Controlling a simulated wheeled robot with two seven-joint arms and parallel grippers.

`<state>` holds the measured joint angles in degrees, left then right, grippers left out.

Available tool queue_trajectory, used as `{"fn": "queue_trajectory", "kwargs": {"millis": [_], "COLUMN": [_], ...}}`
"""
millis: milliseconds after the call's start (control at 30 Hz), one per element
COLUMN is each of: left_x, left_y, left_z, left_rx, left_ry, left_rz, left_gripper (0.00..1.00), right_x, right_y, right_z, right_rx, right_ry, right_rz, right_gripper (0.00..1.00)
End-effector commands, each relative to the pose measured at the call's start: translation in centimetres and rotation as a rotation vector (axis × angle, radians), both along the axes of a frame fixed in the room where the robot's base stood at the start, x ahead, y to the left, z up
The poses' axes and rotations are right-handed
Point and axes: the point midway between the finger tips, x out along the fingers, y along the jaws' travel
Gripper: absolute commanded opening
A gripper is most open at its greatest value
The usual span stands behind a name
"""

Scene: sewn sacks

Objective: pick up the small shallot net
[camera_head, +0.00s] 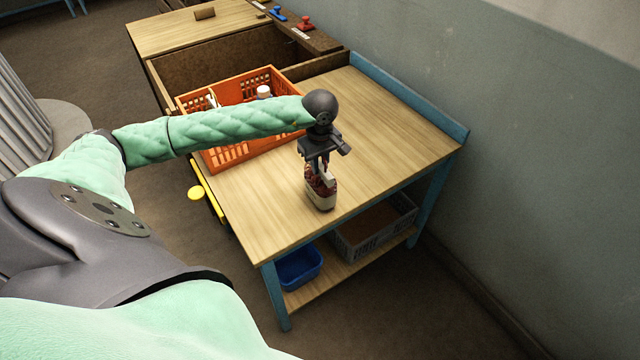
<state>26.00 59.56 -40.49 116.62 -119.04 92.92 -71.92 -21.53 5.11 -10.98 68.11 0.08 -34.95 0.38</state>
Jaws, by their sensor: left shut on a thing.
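The small shallot net (321,193) is a little reddish-brown bag with a pale band around its lower part. It is upright over the near part of the wooden table (390,120). My left gripper (324,166) comes down from above and is shut on the top of the net. The gripper covers part of the net's top. I cannot tell whether the net's bottom touches the tabletop. My right gripper is not in view.
An orange crate (243,152) with a white-lidded item stands left of the net, partly behind my left arm. A blue bin (299,267) and a grey crate (372,243) sit on the lower shelf. The tabletop right of the net is clear, up to a blue raised edge (410,95).

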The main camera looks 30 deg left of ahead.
Motion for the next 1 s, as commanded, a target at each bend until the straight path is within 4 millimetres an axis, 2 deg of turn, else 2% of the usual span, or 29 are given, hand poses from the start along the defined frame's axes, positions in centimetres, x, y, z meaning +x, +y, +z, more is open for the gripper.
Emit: {"fn": "queue_trajectory", "kwargs": {"millis": [33,500,667,1000], "left_x": [-0.3,-0.4,-0.4,-0.1], "left_y": [-0.2,-0.2,-0.2,-0.1], "left_z": [-0.6,-0.7,-0.6,2.5], "left_rx": [-0.001,-0.002,-0.003,0.000], "left_ry": [0.009,0.011,0.011,0.004], "left_rz": [-0.002,-0.002,-0.003,-0.002], "left_gripper": [0.00,0.00,0.00,0.00], "right_x": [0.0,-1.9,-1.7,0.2], "right_y": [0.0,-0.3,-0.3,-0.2], "right_z": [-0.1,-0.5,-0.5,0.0], "right_rx": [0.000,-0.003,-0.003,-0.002], "right_ry": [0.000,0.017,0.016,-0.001], "right_rz": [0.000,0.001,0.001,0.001], "right_gripper": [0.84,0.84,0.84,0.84]}}
